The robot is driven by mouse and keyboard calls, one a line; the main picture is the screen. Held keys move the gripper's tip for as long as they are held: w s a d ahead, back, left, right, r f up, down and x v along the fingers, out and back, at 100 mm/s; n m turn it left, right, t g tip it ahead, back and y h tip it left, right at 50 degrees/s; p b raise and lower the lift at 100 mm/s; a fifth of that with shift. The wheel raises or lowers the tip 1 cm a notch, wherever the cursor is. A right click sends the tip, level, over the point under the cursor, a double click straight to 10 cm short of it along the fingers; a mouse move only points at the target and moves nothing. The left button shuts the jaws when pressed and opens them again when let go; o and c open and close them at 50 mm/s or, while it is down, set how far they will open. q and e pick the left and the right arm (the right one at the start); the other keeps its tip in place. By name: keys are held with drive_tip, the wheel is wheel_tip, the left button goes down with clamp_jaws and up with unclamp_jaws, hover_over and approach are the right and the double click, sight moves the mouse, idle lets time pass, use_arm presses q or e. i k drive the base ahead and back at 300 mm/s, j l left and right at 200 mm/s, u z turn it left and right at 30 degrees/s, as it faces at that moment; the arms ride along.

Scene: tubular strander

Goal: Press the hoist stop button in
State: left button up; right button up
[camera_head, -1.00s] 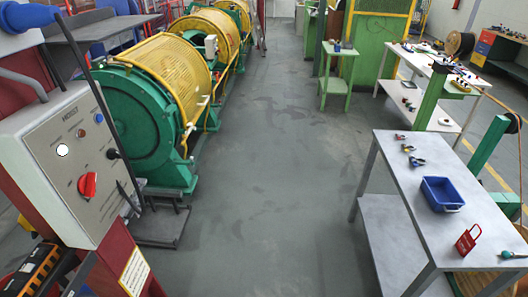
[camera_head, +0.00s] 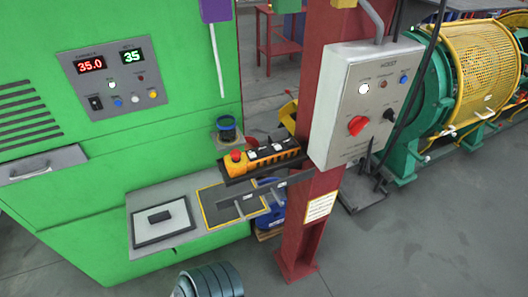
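A grey box labelled HOIST (camera_head: 366,98) is mounted on a red post. Its sloped front carries a lit white round button (camera_head: 364,89), a small dark red lamp or button, a blue button (camera_head: 404,79), a large red knob (camera_head: 356,125) and a black selector (camera_head: 389,115). A yellow and black pendant control (camera_head: 262,156) lies beside the post on a dark bracket, with a red mushroom button (camera_head: 236,155) at its left end. I cannot read which control is marked stop, nor tell whether any is pressed in. Neither of my grippers is in view.
A green cabinet (camera_head: 110,190) with lit number displays (camera_head: 108,61) fills the left. A grey shelf (camera_head: 170,214) projects from its front. The red post (camera_head: 304,215) stands between cabinet and yellow-guarded green machine (camera_head: 490,60). Floor at lower right is clear.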

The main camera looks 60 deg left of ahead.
sight(235, 154)
drive_tip(key=u, duration=2)
